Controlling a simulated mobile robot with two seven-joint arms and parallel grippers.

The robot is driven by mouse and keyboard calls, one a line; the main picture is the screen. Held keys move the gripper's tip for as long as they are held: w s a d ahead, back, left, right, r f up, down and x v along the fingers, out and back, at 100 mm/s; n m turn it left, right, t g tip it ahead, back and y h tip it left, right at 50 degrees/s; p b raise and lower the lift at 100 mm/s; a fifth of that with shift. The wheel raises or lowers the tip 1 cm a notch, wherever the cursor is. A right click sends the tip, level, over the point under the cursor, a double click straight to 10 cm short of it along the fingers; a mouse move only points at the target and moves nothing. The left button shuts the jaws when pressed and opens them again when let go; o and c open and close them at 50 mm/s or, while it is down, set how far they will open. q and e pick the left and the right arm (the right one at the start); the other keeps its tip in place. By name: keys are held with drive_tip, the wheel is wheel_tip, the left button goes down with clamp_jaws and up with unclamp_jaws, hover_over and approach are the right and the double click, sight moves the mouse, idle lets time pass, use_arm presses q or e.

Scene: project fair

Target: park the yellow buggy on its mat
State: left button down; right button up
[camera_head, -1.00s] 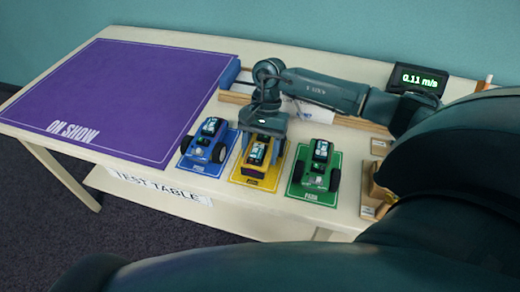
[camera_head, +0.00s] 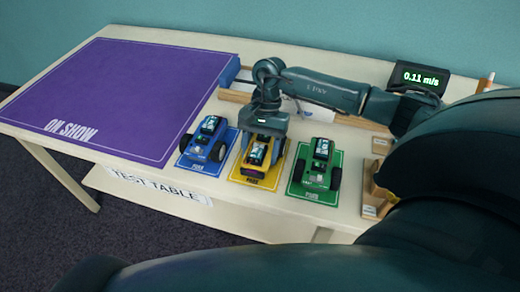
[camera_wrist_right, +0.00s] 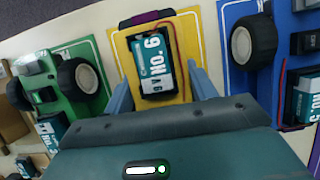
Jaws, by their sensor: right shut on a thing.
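The yellow buggy (camera_head: 256,157) is on its yellow mat (camera_head: 238,175), between the blue and green mats. It carries a battery marked "No. 6", and a purple part shows at its front end. My right gripper (camera_head: 263,136) reaches down over its rear and is shut on it. In the right wrist view the gripper (camera_wrist_right: 162,88) has one finger on each side of the yellow buggy (camera_wrist_right: 156,62). The gripper hides the buggy's rear and wheels. I cannot tell whether the wheels touch the mat. My left gripper is not in view.
A blue buggy (camera_head: 204,142) stands on a blue mat close on the left. A green buggy (camera_head: 318,172) stands on a green mat close on the right. A large purple "ON SHOW" mat (camera_head: 120,95) covers the table's left part. A display (camera_head: 420,77) reads 0.11 m/s.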

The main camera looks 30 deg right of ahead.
drive_tip(key=shift+b, duration=0.4)
idle(0.5)
drive_tip(key=o, duration=0.9)
drive_tip(key=shift+f, duration=0.1)
